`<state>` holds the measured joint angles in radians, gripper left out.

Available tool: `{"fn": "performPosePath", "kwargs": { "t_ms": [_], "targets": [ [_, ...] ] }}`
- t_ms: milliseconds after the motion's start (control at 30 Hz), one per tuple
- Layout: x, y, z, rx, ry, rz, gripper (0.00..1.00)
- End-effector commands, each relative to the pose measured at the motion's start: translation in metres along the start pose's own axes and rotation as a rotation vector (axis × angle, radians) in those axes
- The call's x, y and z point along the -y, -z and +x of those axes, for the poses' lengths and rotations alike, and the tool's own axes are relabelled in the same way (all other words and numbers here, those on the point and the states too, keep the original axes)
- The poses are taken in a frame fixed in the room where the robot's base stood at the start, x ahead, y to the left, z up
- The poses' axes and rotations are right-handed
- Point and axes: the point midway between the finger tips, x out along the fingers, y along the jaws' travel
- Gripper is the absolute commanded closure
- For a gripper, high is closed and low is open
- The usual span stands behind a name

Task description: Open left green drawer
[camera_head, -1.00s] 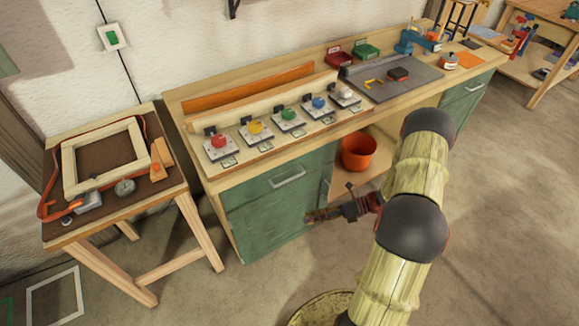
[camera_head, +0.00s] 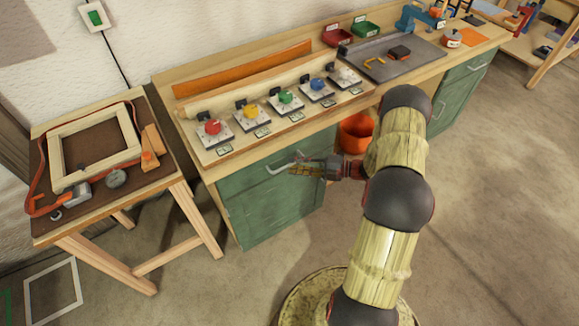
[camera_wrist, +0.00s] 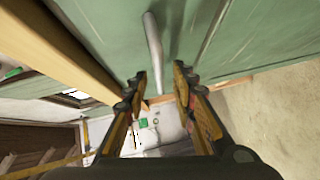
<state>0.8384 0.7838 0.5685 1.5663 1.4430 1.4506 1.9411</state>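The left green drawer (camera_head: 245,182) is the top front of the green cabinet under the left part of the bench, and it looks shut. Its pale bar handle (camera_head: 278,168) is partly behind my gripper (camera_head: 296,167). In the wrist view the handle (camera_wrist: 153,45) runs away from the fingers, with its near end between or just beyond the fingertips. My gripper (camera_wrist: 160,78) is open there, one finger on each side of the handle's line. I cannot tell whether a finger touches it.
Several coloured knobs on plates, including a red one (camera_head: 212,127), stand on the bench above the drawer. A small table (camera_head: 100,205) with a wooden frame stands at left. The floor in front is clear.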

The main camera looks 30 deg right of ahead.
Motion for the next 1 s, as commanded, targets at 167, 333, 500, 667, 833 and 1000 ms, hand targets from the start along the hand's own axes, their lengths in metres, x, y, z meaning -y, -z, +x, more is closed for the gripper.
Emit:
{"fn": "performPosePath", "kwargs": {
  "t_ms": [167,333,500,667,833,1000],
  "targets": [
    [0.001,0.000,0.021,-0.002,0.001,-0.002,0.73],
    [0.000,0.000,0.026,0.001,0.001,-0.002,0.73],
    [0.000,0.000,0.026,0.001,0.001,-0.002,0.73],
    [0.000,0.000,0.026,0.000,0.001,-0.002,0.80],
    [0.000,0.000,0.026,0.000,0.001,-0.002,0.90],
    [0.000,0.000,0.026,0.000,0.001,-0.001,1.00]
  ]
}}
